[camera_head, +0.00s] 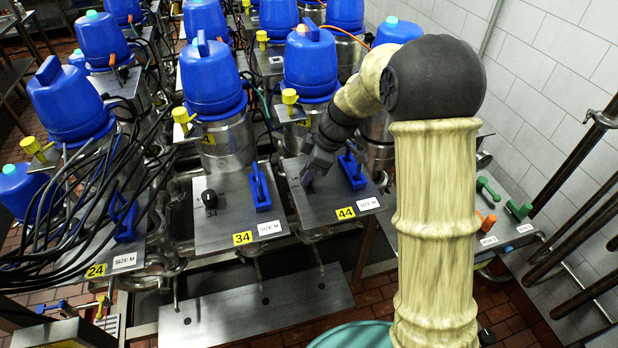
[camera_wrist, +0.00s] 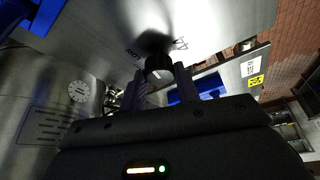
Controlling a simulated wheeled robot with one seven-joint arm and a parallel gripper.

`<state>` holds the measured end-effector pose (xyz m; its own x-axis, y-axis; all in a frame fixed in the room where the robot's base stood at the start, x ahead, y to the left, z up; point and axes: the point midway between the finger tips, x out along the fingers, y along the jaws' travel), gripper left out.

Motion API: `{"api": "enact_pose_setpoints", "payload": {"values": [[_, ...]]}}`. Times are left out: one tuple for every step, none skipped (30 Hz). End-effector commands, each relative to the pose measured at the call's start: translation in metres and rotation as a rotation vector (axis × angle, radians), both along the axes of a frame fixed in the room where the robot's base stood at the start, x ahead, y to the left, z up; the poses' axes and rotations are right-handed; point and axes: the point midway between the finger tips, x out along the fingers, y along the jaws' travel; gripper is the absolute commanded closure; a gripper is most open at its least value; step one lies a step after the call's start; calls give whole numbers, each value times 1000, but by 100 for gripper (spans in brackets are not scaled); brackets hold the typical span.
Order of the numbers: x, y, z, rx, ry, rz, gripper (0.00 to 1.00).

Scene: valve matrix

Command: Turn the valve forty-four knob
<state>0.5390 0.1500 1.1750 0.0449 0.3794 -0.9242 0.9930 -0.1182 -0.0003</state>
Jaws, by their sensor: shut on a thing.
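The valve forty-four plate is a grey metal panel (camera_head: 322,205) with a yellow 44 tag (camera_head: 345,213), a SIZE M label and a blue lever handle (camera_head: 353,170). My gripper (camera_head: 308,176) is at the left part of this panel and covers its knob in the head view. In the wrist view, the black knob (camera_wrist: 158,66) with a pale mark sits between my fingers (camera_wrist: 160,82). My gripper is shut on the knob, which stands on the panel (camera_wrist: 210,30).
The valve 34 panel (camera_head: 228,222), with its own black knob (camera_head: 209,197) and blue lever (camera_head: 260,188), lies just left. Blue-capped valve bodies (camera_head: 310,62) stand behind. Loose black cables (camera_head: 95,185) hang at left. A white tiled wall (camera_head: 545,65) is at right.

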Motion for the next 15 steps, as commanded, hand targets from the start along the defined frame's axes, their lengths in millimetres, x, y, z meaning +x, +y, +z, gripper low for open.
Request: {"api": "enact_pose_setpoints", "payload": {"values": [[1, -1, -4, 1, -8, -46, 91], [0, -1, -4, 1, -8, -73, 91], [0, 0, -4, 1, -7, -112, 91], [0, 0, -4, 1, -7, -140, 91], [0, 0, -4, 1, -7, -169, 91], [-1, 0, -3, 1, -7, -205, 91], [-1, 0, -3, 1, -8, -234, 91], [-1, 0, -3, 1, -7, -263, 91], [-1, 0, -2, 1, -7, -300, 91], [-2, 0, -2, 1, -7, -327, 91], [-2, 1, -2, 1, -8, -356, 91], [-2, 1, -1, 2, -6, -395, 91], [-2, 1, -1, 1, -7, -423, 91], [-2, 1, 0, 1, -7, -451, 91], [-3, 1, 0, 1, -6, -488, 91]]}}
